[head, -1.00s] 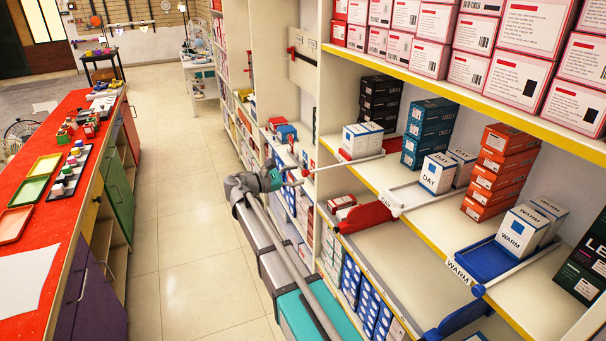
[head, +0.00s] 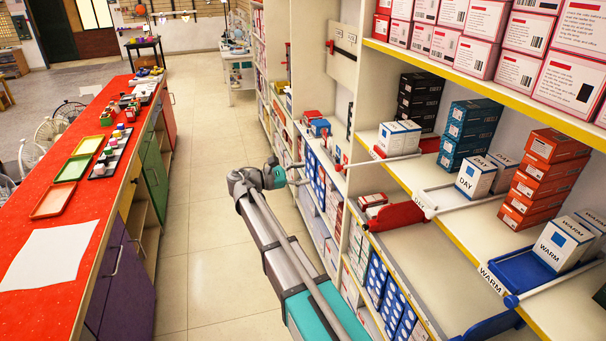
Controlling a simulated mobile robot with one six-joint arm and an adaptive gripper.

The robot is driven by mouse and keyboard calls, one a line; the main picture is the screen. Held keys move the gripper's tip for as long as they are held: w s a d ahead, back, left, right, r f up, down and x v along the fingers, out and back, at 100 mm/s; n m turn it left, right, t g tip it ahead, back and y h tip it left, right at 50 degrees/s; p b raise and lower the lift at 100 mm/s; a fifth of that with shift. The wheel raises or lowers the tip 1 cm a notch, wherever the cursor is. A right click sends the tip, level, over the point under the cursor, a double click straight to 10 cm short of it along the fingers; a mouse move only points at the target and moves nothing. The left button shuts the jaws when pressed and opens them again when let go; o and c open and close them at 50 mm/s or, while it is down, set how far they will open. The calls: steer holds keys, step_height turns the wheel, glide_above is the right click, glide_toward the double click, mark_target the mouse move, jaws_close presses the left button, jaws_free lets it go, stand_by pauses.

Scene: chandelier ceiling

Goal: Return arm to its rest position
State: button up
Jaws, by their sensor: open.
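My arm stretches up from the lower middle of the head view, with a grey elbow joint and a teal wrist part bent to the right. My gripper (head: 298,174) is small at the end of the wrist, in front of the shelving on the right. Its fingers look apart, with nothing seen between them. The wrist hides part of the shelf edge behind it, and I cannot tell how close the fingers are to the shelf.
A long red counter (head: 60,210) with coloured trays stands left. The tiled aisle (head: 205,200) between is clear.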

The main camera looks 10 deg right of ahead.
steer(key=s+d+f+m+g+y, duration=0.2)
steer(key=s+d+f+m+y, duration=0.55)
steer(key=s+f, duration=0.5)
steer(key=s+f+m+y, duration=0.3)
steer(key=s+m+y, duration=0.1)
steer(key=s+y, duration=0.1)
steer(key=s+a+f+m+y, duration=0.1)
steer(key=s+f+m+y, duration=0.2)
steer(key=s+y, duration=0.2)
steer(key=shift+s+m+g, duration=0.35)
steer(key=shift+s+g, duration=0.05)
steer(key=shift+s, duration=0.75)
